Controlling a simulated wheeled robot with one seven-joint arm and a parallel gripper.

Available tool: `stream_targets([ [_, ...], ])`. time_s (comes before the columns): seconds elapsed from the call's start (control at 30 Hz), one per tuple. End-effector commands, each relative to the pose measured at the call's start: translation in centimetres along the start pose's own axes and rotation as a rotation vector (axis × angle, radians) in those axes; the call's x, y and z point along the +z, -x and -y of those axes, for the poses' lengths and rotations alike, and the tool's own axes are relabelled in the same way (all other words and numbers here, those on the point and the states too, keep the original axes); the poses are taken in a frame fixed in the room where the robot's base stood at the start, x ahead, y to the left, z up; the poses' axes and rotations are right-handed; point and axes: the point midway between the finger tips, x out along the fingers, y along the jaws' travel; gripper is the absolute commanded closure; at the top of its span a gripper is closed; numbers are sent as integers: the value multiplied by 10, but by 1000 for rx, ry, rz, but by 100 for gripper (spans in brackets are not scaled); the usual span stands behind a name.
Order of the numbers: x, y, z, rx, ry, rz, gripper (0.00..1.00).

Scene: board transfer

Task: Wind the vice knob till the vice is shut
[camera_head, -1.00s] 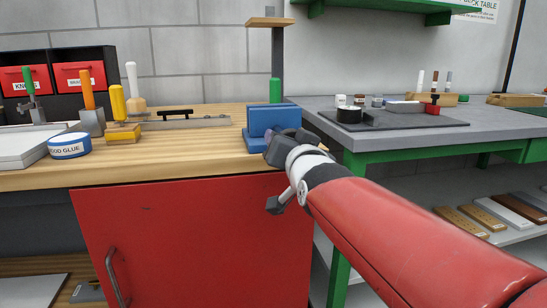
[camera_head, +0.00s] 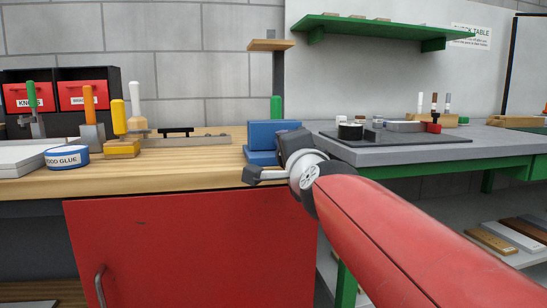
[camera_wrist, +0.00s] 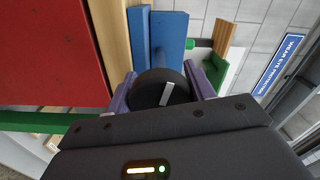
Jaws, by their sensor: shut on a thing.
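The blue vice (camera_head: 264,134) sits at the right end of the wooden bench top. It also shows in the wrist view (camera_wrist: 170,32). My gripper (camera_wrist: 163,86) has its purple fingers on either side of the round black knob (camera_wrist: 148,90), which bears a pale mark on its face, and is shut on it. In the head view my wrist and forearm cover the knob and the fingers. I cannot tell from these views how wide the gap between the vice jaws is.
The wooden bench (camera_head: 215,159) has a red cabinet front (camera_head: 190,250) below. A blue glue tub (camera_head: 67,157) and handled tools stand to the left. A grey table (camera_head: 480,143) with a dark mat stands right. A green shelf (camera_head: 375,27) hangs above.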

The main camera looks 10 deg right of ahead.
Motion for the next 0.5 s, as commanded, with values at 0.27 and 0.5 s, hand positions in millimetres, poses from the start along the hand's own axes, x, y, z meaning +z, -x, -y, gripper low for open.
stream_targets([
  [0.27,-1,0,1,-1,-164,-3,69],
  [0.5,-1,0,1,-1,-232,-3,69],
])
